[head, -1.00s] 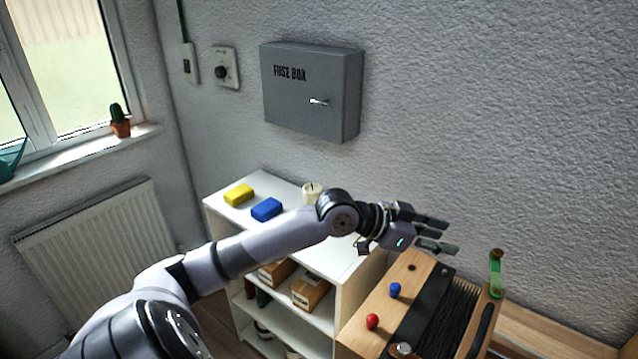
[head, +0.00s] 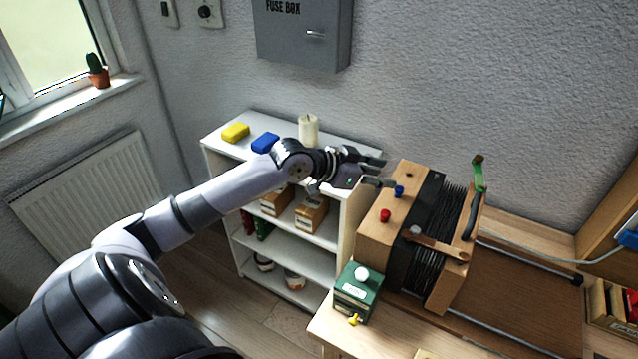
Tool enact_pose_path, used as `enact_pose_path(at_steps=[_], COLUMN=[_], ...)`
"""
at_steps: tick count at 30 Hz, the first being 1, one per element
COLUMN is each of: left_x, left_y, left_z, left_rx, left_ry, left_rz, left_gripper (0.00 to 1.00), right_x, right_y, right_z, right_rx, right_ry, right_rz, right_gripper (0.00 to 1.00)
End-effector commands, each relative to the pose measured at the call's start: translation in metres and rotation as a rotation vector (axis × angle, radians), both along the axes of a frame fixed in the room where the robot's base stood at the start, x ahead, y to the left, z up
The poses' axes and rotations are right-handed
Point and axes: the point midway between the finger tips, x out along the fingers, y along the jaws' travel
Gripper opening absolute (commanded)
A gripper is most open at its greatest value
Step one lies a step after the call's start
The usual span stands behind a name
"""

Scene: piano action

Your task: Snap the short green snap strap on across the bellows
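The bellows (head: 437,240) are black and pleated, between a wooden end block (head: 377,220) on the left and a narrower wooden end on the right. The short green strap (head: 479,176) stands up at the far end of the bellows, its upper end free and brownish at the tip. A brown strap (head: 440,245) lies across the near part of the bellows. My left gripper (head: 388,172) is open and empty, with its fingers pointing right beside the far left corner of the end block, apart from the green strap. My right gripper is not in view.
Red (head: 385,215) and blue (head: 399,191) knobs stick up from the end block. A green box (head: 358,292) stands in front of it. A white shelf (head: 225,143) with a candle (head: 308,130) and blocks is at left.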

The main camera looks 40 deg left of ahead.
Motion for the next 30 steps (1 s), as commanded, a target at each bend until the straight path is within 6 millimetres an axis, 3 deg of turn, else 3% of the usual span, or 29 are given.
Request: enact_pose_path(at_steps=[21,30], left_x=[0.004,-0.001], left_y=[0.11,0.139], left_z=[-0.094,-0.118], left_rx=[0.149,0.196], left_ry=[0.091,0.116], left_rz=[0.218,0.266], left_gripper=[0.39,0.39], right_x=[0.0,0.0], right_y=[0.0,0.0], right_z=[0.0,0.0], right_rx=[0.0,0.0], right_ry=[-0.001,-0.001], right_rz=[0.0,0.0], right_gripper=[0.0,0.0])
